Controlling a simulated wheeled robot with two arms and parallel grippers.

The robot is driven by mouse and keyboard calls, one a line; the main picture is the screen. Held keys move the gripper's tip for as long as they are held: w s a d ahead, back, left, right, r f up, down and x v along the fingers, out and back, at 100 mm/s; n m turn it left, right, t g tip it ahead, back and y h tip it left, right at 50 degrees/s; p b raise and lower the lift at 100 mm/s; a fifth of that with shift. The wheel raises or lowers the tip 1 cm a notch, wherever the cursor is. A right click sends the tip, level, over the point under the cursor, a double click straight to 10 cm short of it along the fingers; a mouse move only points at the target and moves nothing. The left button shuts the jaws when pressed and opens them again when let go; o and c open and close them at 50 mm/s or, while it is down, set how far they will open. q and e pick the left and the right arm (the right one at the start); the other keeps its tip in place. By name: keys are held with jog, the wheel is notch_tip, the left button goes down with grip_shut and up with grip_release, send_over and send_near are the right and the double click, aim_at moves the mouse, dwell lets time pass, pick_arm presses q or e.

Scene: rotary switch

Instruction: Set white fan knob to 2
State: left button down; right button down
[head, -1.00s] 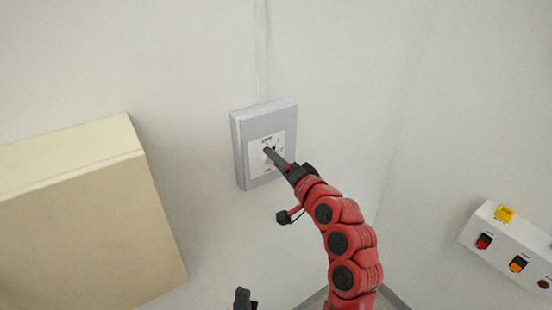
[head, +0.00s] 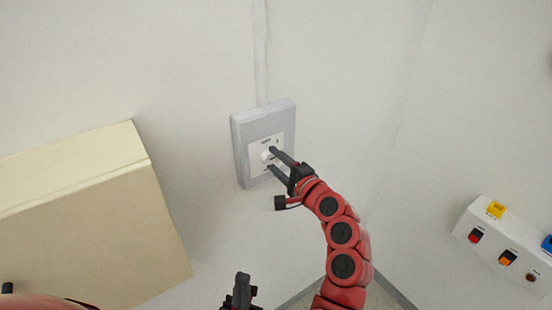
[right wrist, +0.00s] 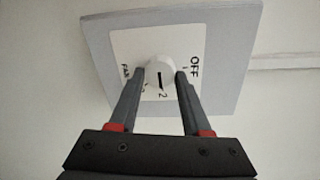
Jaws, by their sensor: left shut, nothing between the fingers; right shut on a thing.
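The white fan knob (right wrist: 158,66) sits on a white label plate in a grey wall box (right wrist: 225,85). It also shows in the head view (head: 266,156), partly covered by my fingers. In the right wrist view its black mark lines up with the printed 2 below it; OFF is to the right and FAN to the left. My right gripper (head: 272,159) is shut on the knob, with one finger on each side, as the right wrist view (right wrist: 159,74) shows. My left gripper (head: 241,280) is shut and empty at the bottom edge, well below the box.
A cream box (head: 90,220) stands out from the wall at the left. A white panel (head: 490,245) with red and orange switches is at the lower right. A grey conduit (head: 260,50) runs up from the wall box.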

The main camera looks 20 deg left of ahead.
jog(key=shift+f, duration=0.1)
dwell(0.4)
jog(key=shift+c, duration=1.8)
grip_release()
jog(key=shift+s+d+b, duration=0.3)
jog(key=shift+d, duration=0.1)
jog(key=p+v, duration=0.1)
jog(key=v, duration=1.5)
